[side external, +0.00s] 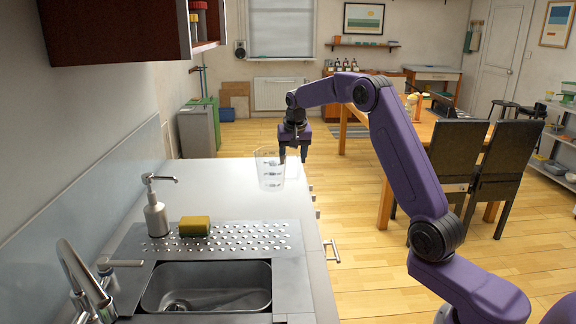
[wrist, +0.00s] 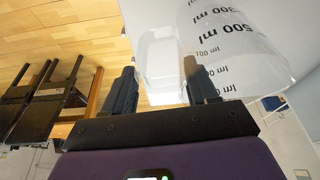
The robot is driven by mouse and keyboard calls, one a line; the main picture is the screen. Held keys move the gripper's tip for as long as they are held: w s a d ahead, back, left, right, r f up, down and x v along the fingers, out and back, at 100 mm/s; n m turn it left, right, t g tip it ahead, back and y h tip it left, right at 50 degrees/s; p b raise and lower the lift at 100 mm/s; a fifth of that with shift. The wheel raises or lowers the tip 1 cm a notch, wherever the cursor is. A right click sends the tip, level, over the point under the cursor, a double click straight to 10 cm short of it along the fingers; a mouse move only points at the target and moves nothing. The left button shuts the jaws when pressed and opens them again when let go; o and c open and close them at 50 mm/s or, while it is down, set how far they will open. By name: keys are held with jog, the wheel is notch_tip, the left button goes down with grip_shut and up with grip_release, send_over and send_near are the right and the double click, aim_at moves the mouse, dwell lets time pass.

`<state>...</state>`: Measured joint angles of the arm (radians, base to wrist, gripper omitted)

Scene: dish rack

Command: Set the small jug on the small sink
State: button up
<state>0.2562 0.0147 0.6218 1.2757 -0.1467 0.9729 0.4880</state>
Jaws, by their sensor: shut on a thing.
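The small jug (side external: 270,171) is clear with dark measuring marks and stands upright at the far end of the white counter, on it or just above it; I cannot tell which. My gripper (side external: 294,154) points down at the jug's right side and is shut on it. In the wrist view the jug (wrist: 240,45) fills the upper right, with the part between my fingers (wrist: 163,90) looking like its handle. The small sink (side external: 207,288) is a steel basin at the near end of the counter, empty apart from its drain.
A tap (side external: 85,280) stands left of the sink. A soap dispenser (side external: 156,212) and a yellow sponge (side external: 194,226) are on the perforated drainboard (side external: 245,237) behind it. A dark red wall cabinet (side external: 120,30) hangs over the left. The counter (side external: 215,185) between jug and drainboard is clear.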

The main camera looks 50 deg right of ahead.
jog(key=s+a+r, duration=0.3)
jog(key=s+r, duration=0.2)
jog(key=s, duration=0.5)
jog(key=shift+r, duration=0.4)
jog(key=shift+a, duration=0.1)
